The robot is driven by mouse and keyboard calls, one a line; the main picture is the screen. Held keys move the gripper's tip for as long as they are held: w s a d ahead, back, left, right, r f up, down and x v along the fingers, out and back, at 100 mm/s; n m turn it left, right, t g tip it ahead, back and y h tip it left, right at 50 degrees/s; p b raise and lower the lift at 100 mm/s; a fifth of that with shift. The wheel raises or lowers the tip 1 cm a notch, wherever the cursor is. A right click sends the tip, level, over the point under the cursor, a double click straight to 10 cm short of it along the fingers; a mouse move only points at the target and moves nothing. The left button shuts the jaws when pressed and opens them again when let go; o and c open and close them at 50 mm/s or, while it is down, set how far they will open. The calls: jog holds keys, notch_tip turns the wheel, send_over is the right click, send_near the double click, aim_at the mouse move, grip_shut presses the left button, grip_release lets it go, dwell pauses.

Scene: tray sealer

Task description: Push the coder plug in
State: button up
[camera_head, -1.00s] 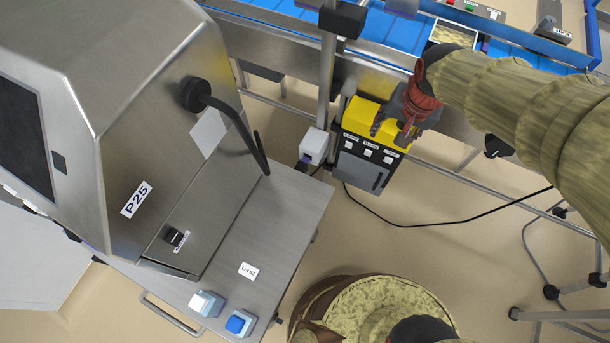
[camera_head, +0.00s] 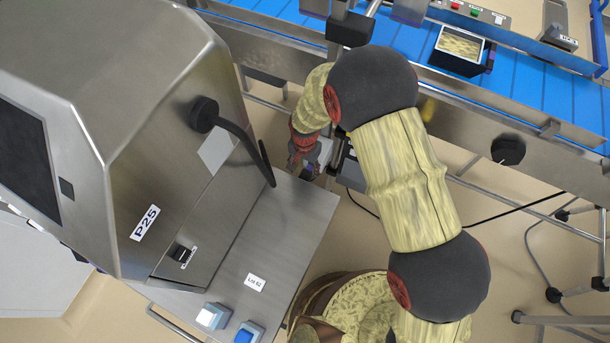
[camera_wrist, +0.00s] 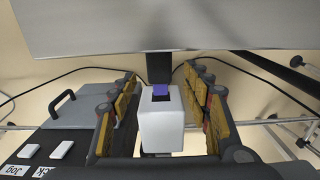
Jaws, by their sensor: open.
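A white block with a purple end, which looks like the coder plug (camera_wrist: 162,128), is in the middle of the wrist view. Its purple end points at a dark holder (camera_wrist: 159,66) under a steel edge. How far the end sits in the holder I cannot tell. My gripper (camera_wrist: 160,88) is open, with one finger on each side of the block. A gap shows on both sides of the block. In the head view my gripper (camera_head: 301,163) is at the right edge of the sealer's steel table and largely hides the block.
The sealer (camera_head: 120,130), with a black bent handle (camera_head: 240,140), stands at left. Its steel table (camera_head: 285,235) lies below my gripper. A button panel (camera_wrist: 62,150) stands close at the wrist view's left. A blue conveyor (camera_head: 540,90) carries a tray (camera_head: 459,50). A black cable (camera_head: 500,208) crosses the floor.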

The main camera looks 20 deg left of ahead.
aim_at(305, 175)
notch_tip(305, 175, down, 6)
jog(key=shift+f+b, duration=0.1)
jog(key=shift+b, duration=0.7)
jog(key=shift+c, duration=1)
grip_shut()
